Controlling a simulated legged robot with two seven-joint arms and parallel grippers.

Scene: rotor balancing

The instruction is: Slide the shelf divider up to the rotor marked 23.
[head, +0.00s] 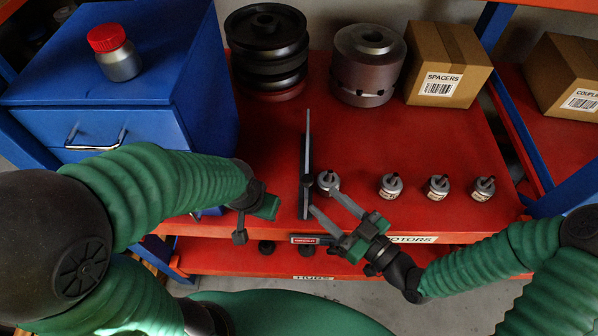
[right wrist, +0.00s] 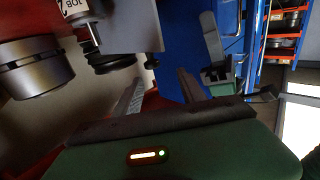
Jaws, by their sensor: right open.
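The shelf divider (head: 308,135) is a thin grey upright plate with a dark base, standing on the red shelf. A small metal rotor (head: 328,182) stands close on its right. Three more rotors, (head: 391,186), (head: 437,187) and (head: 483,188), stand further right in a row. Their labels are too small to read, so I cannot tell which is marked 23. My right gripper (head: 323,202) is open and empty, its fingertips near the divider's front end and the nearest rotor. Its fingers also show in the right wrist view (right wrist: 160,88). My left gripper (head: 254,222) is left of the divider; its jaw opening is unclear.
Black stacked pulleys (head: 268,50), a grey-brown cylinder (head: 368,65) and a SPACERS box (head: 446,65) stand at the back. A blue cabinet (head: 110,70) with a red-capped jar (head: 115,52) is at left. The shelf between divider and box is mostly clear.

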